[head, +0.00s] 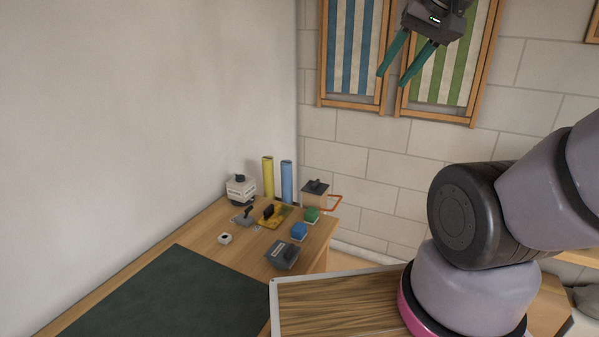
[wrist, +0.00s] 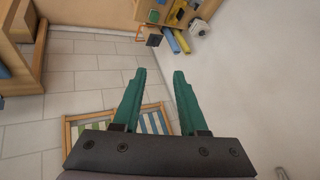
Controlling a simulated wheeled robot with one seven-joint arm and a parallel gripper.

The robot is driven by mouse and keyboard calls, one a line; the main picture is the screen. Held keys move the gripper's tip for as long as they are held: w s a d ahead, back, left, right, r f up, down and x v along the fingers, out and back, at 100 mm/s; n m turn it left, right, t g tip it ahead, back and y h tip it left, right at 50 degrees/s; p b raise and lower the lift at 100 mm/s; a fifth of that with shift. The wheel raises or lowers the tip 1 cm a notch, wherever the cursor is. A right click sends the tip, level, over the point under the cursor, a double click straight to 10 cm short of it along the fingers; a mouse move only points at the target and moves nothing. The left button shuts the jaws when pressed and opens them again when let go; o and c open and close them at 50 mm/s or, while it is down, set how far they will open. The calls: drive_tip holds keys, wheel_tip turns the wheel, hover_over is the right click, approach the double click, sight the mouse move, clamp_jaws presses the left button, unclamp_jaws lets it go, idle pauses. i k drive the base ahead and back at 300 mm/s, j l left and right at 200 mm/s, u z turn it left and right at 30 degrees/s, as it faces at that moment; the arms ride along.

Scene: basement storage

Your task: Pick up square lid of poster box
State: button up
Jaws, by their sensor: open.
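A dark square lid with a small knob (head: 316,186) sits on a tan box (head: 314,199) at the back right corner of the wooden table; it looks like the poster box. The box with its dark top also shows small in the wrist view (wrist: 154,38), near the top centre. My gripper (head: 392,79) has teal fingers. It is high in front of the wall, up and right of the box, open and empty. In the wrist view my gripper (wrist: 160,73) has its fingers spread, with nothing between them.
A yellow tube (head: 268,177) and a blue tube (head: 287,181) stand left of the box. A white-and-dark box (head: 240,189), a green block (head: 312,215), a blue block (head: 299,231) and a grey lidded box (head: 283,255) share the table. Striped panels (head: 355,45) hang behind my gripper.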

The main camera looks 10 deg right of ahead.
sight(317, 188)
drive_tip(key=i+l+u, duration=0.2)
drive_tip(key=l+u, duration=0.2)
drive_tip(key=i+l+u, duration=0.1)
drive_tip(key=l+u, duration=0.3)
drive_tip(key=l, duration=0.25)
drive_tip(key=l+u, duration=0.4)
drive_tip(key=l, duration=0.2)
